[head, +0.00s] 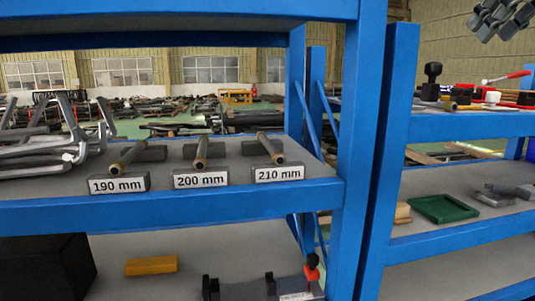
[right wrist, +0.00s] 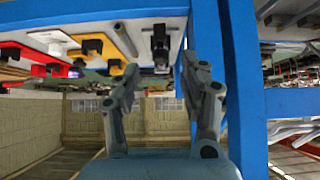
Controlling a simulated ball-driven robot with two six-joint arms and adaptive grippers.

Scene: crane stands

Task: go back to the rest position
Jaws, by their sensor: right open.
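My right gripper (head: 503,14) shows at the top right corner of the head view, above the right-hand shelf unit and partly cut off by the frame edge. In the right wrist view its two fingers (right wrist: 160,84) stand apart with nothing between them. My left gripper is in neither view.
Blue shelf uprights (head: 365,130) stand mid-view. On the left unit, tubes rest on blocks behind labels reading 190 mm (head: 117,185), 200 mm (head: 201,180) and 210 mm (head: 278,173). A green tray (head: 443,208) lies on the right unit. A blue post (right wrist: 242,90) stands close beside my right gripper.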

